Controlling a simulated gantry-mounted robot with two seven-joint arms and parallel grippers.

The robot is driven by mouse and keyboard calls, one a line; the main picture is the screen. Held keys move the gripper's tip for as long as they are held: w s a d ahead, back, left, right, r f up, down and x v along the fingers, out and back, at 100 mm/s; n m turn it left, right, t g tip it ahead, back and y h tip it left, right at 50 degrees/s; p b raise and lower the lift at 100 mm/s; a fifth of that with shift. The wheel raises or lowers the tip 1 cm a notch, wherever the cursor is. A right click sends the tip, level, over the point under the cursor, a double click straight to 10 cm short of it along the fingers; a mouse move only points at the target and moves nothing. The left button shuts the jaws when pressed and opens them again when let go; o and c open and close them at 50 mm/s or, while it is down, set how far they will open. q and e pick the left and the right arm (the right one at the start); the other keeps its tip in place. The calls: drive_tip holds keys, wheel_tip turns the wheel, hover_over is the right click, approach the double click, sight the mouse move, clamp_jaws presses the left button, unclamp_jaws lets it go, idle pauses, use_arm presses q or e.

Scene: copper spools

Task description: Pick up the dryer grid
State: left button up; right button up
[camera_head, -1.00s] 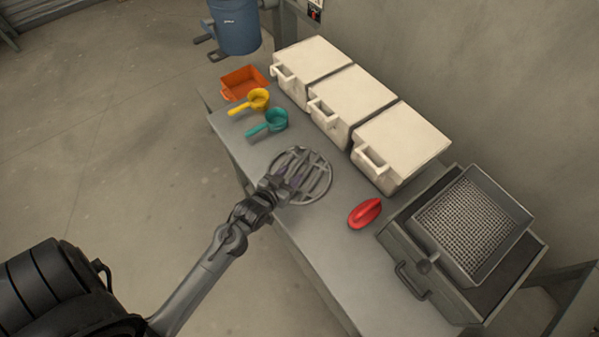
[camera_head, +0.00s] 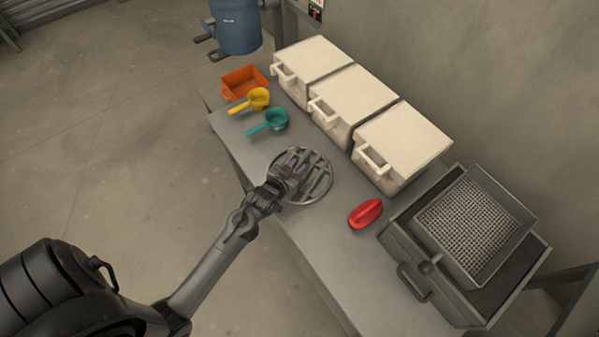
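The dryer grid (camera_head: 322,187), a round grey metal grid with bars, lies on the grey table near its left edge. My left gripper (camera_head: 297,163) is over the left part of the grid, its fingers reaching in toward the middle bars. A gap seems to show between the fingertips, but the gripper is small and dark against the grid. I cannot tell whether the fingers touch a bar. The gripper hides the grid's left side. My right gripper is not in view.
A red handled object (camera_head: 366,213) lies right of the grid on the table (camera_head: 325,262). Teal (camera_head: 275,121) and yellow (camera_head: 258,99) scoops and an orange tray (camera_head: 245,83) lie beyond. White bins (camera_head: 400,140) line the back. A mesh tray (camera_head: 475,230) sits on a grey box at right.

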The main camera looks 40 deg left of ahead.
use_arm(q)
clamp_jaws()
idle(1.0)
drive_tip(key=shift+r, duration=0.1)
